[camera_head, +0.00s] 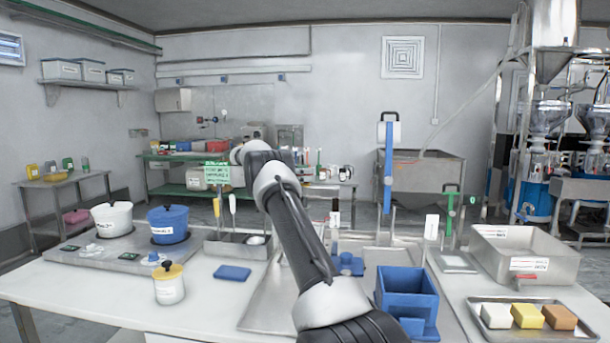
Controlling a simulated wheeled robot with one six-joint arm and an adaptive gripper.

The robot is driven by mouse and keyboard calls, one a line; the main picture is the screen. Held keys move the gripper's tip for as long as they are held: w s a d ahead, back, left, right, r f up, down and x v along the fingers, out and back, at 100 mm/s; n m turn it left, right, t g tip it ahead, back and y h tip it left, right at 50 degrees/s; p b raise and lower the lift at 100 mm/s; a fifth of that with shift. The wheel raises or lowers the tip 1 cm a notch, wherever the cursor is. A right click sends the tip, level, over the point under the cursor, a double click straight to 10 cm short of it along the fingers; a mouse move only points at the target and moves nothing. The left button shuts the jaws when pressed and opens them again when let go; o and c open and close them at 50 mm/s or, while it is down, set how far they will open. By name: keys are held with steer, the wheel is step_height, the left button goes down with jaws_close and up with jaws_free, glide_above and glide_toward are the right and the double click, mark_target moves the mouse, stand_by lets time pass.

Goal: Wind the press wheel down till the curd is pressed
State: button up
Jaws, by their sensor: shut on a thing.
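My arm rises from the bottom of the view to a bend near the middle, and its far part is hidden behind that bend. My gripper is not visible, so what it touches cannot be seen. I cannot clearly make out a press wheel or curd; the arm covers the middle of the bench. A tall blue upright (388,168) with a black top handle stands right of my arm. A smaller green stand (449,213) is further right. A blue open box (407,290) sits at the front, right of the arm.
The white bench (85,289) holds a white pot (112,218), a blue pot (169,225), a yellow-lidded jar (170,286) and a blue block (232,272) on the left. A steel basin (525,255) and a tray (588,332) of three blocks are on the right.

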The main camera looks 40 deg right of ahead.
steer(key=shift+r+m+g+y, duration=0.2)
steer(key=shift+m+g+y, duration=0.55)
steer(key=shift+g, duration=0.35)
steer(key=o, duration=1)
steer(key=shift+f, duration=0.1)
steer(key=shift+n+t+h, duration=0.25)
steer(key=shift+t+h, duration=0.1)
steer(key=shift+t, duration=0.05)
